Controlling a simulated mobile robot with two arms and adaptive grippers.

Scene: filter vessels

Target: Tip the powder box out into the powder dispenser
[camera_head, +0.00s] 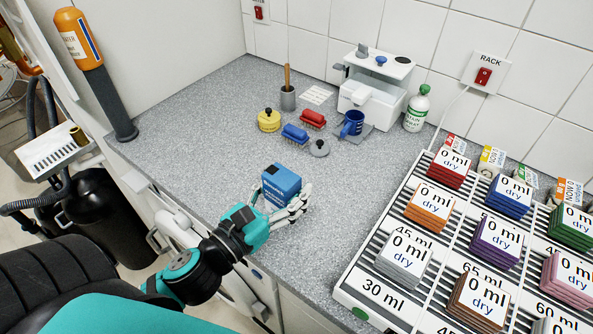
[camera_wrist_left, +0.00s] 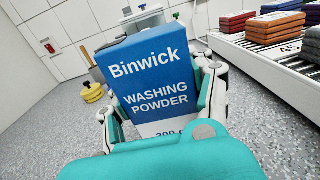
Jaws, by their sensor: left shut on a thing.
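The powder box (camera_head: 281,184) is blue with white lettering. In the left wrist view the box (camera_wrist_left: 155,80) reads "Binwick WASHING POWDER". My left gripper (camera_head: 290,203) is shut on the box, with fingers on both sides of it. The box looks close to upright over the front part of the grey counter; I cannot tell whether it touches the surface. No part is labelled as the powder dispenser. A small white appliance (camera_head: 372,98) with a blue knob stands at the back wall, but I cannot tell if it is the dispenser. My right gripper is not in view.
A rack (camera_head: 352,283) with several stacks of coloured cloths fills the right side. A yellow pot (camera_head: 269,120), blue brush (camera_head: 295,133), red brush (camera_head: 313,118), blue mug (camera_head: 352,123) and green-capped bottle (camera_head: 417,108) stand further back. The counter (camera_head: 200,135) left of the box is clear.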

